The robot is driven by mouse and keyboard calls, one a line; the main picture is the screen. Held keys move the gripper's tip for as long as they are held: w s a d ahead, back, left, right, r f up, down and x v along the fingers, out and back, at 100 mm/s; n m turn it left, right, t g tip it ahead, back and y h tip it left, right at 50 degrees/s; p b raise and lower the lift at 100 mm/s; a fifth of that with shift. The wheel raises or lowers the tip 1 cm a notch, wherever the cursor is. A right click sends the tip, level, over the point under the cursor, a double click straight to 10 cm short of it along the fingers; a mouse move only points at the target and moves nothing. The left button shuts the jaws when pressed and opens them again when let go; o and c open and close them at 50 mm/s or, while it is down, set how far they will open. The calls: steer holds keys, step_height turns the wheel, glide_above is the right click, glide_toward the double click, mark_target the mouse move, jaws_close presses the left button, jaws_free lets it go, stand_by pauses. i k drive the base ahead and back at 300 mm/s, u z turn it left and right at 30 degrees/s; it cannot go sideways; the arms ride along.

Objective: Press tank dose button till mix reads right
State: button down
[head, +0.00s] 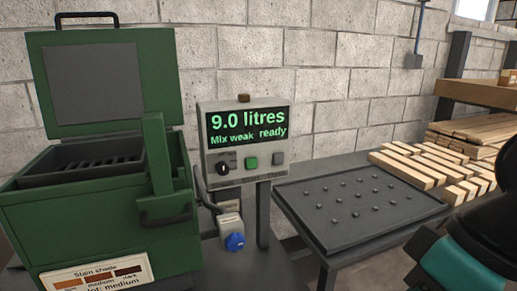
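The control box (236,188) stands on a post beside the green tank (100,225). Its display (248,124) reads "9.0 litres" and "Mix weak ready" in green. Below it are a black knob (222,168), a green button (251,163) and a grey button (278,158). The small labels under them are too blurred to read surely, so I cannot tell which is the dose button. The tank lid (95,83) is up. My arm, dark with a teal band, shows at the lower right, apart from the box. My gripper's fingers are not in view.
A dark studded tray table (355,238) stands right of the box. Wood battens (440,170) and stacked boards lie behind it. A shade card (98,276) on the tank reads "Stain shade", with "medium" below.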

mark_target(278, 157)
steer(key=z, duration=3)
steer(key=k, duration=2.05)
steer(key=u, duration=2)
steer(key=i, duration=0.5)
